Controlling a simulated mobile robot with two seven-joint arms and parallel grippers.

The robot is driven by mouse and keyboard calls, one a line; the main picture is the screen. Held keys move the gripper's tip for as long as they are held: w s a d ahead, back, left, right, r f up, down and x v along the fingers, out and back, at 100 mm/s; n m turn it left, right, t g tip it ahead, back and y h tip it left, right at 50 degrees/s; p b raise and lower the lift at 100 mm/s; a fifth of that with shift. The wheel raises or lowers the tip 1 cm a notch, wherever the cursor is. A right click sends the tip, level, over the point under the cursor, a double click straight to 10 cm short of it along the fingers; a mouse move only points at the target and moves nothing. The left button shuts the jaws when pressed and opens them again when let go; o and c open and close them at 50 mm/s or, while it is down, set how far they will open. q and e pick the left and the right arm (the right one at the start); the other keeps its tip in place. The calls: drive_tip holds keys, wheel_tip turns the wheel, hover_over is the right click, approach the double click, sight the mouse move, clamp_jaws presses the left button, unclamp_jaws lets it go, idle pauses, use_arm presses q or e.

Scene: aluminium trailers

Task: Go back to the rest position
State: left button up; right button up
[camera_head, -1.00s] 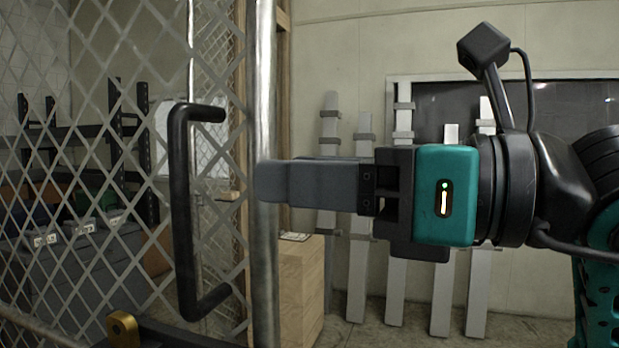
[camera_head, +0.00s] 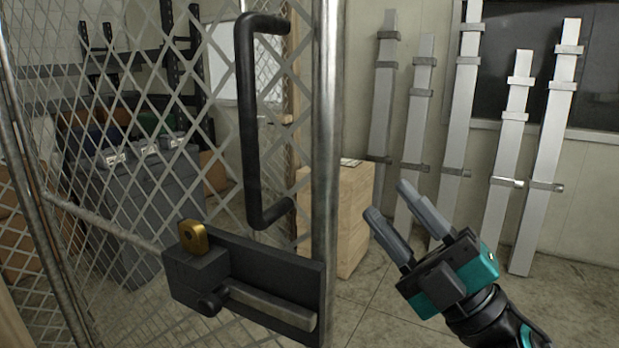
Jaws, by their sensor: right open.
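My right gripper (camera_head: 393,208) is at the lower right, pointing up and to the left. Its two grey fingers are apart with nothing between them. It is clear of the mesh gate (camera_head: 328,150) and its black handle (camera_head: 249,120), to the right of both in the picture. Below the handle, a dark latch (camera_head: 262,285) with a brass piece (camera_head: 193,237) is mounted on the gate. My left gripper is not in view.
A wooden crate (camera_head: 345,215) stands behind the gate post. Several upright metal profiles (camera_head: 462,110) lean on the back wall. Grey bins (camera_head: 150,200) and dark shelving (camera_head: 185,80) show through the mesh. Some floor (camera_head: 590,300) at the right is bare.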

drive_tip(key=d+f+m+t+h, duration=0.1)
drive_tip(key=d+f+m+h, duration=0.2)
drive_tip(key=f+m+h, duration=0.8)
drive_tip(key=d+f+m+t+h, duration=0.1)
drive_tip(key=d+f+m+h, duration=0.5)
drive_tip(key=f, duration=0.8)
drive_tip(key=s+f+m+g, duration=0.2)
drive_tip(key=s+f+g, duration=0.2)
drive_tip(key=f, duration=0.5)
drive_tip(key=s+a+f+m+g, duration=0.1)
drive_tip(key=s+f+m+g, duration=0.2)
drive_tip(key=s+f, duration=0.5)
wheel_tip(320, 180, down, 2)
drive_tip(key=shift+a+f+g+h+p, duration=0.1)
drive_tip(key=shift+a+g+h+p, duration=0.1)
drive_tip(key=shift+g+h+p, duration=0.2)
drive_tip(key=shift+d+m, duration=0.1)
drive_tip(key=shift+m, duration=0.2)
